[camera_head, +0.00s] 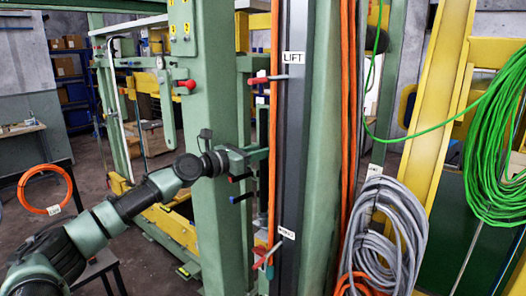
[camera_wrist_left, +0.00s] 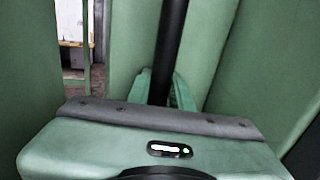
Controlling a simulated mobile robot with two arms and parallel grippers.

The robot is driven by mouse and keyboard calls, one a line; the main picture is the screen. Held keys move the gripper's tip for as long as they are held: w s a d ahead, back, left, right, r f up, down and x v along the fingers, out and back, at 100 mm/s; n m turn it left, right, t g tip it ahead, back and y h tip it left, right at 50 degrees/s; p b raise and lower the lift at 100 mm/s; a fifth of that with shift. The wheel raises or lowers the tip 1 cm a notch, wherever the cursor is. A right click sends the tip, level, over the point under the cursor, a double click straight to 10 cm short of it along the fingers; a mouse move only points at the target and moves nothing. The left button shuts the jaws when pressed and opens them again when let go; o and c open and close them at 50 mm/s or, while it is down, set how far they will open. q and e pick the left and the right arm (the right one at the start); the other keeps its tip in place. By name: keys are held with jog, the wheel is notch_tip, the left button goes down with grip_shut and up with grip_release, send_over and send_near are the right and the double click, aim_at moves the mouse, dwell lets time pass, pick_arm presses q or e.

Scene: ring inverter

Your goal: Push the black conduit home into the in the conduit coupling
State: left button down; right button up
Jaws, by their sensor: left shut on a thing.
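In the left wrist view, the black conduit (camera_wrist_left: 170,45) is a dark upright rod, leaning slightly. My left gripper (camera_wrist_left: 161,92) is shut on it, with a green finger on either side. The conduit's lower part is hidden behind my gripper body. In the head view, my left gripper (camera_head: 260,152) reaches past the green post to a narrow gap beside the dark grey LIFT channel. I cannot clearly pick out the conduit there. I cannot make out the coupling in either view. My right gripper is not in view.
Green posts (camera_head: 205,240) stand close on both sides of the gap. Orange cable (camera_head: 275,110) runs down the dark channel (camera_head: 293,160), which carries red-handled clamps (camera_head: 262,80). Grey cable coils (camera_head: 395,235) and green coils (camera_head: 500,150) hang at the right. An orange coil (camera_head: 45,210) is at the left.

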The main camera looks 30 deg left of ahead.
pick_arm(q)
jog(key=shift+r+p, duration=0.1)
jog(key=shift+p, duration=0.25)
jog(key=shift+f+b, duration=1.4)
jog(key=shift+f, duration=0.7)
jog(key=c, duration=1.2)
grip_release()
jog(key=shift+o, duration=0.2)
jog(key=b+v, duration=0.6)
jog(key=v, duration=0.1)
jog(key=shift+s+b, duration=0.35)
jog(key=shift+a, duration=0.1)
